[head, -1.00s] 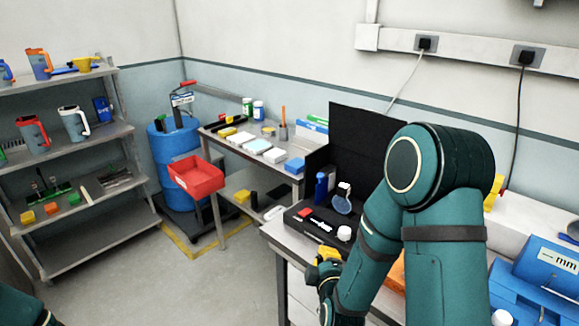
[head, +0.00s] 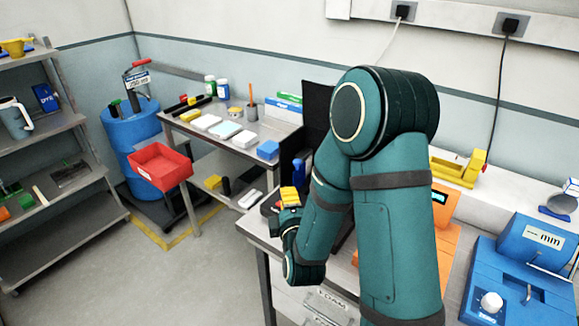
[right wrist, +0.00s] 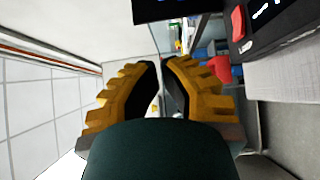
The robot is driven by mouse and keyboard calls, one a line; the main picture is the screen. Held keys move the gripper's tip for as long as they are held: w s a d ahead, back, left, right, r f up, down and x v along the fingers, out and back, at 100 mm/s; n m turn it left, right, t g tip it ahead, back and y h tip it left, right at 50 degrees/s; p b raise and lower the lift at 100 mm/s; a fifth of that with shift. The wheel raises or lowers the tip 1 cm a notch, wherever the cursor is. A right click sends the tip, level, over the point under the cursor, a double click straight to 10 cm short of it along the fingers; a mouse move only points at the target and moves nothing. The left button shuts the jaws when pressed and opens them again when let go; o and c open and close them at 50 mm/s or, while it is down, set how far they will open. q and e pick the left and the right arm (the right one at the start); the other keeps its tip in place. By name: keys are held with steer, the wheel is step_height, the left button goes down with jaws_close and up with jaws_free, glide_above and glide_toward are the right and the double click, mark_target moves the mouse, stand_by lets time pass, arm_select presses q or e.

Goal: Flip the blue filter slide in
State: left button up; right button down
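My right gripper (head: 290,194) is at the near table's left end, beside the black box, partly behind my own arm. In the right wrist view its yellow fingers (right wrist: 161,62) come together at the tips with nothing held between them. The black box (right wrist: 262,28) with a red part (right wrist: 238,22) lies to the upper right of the fingers, apart from them. A blue upright piece (head: 299,170) shows just behind the gripper in the head view. I cannot make out the blue filter slide; my right arm covers most of that spot. My left gripper is out of view.
A black panel (head: 316,112) stands behind the black box. A blue device (head: 510,275), an orange device (head: 440,240) and a yellow fixture (head: 458,168) are on the right. The side table (head: 240,150) holds small boxes. A red bin (head: 160,166) is at left. Floor between is clear.

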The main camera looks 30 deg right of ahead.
mark_target(297, 162)
steer(key=s+d+b+x, duration=0.1)
steer(key=b+x, duration=0.3)
steer(key=x, duration=0.9)
steer(key=shift+d, duration=0.7)
steer(key=shift+s, duration=0.1)
steer(key=shift+w+d+b, duration=0.3)
steer(key=shift+w+d, duration=0.05)
steer(key=shift+d, duration=0.45)
steer(key=shift+w+d+b, duration=0.25)
steer(key=shift+w+d, duration=0.05)
steer(key=shift+d, duration=0.5)
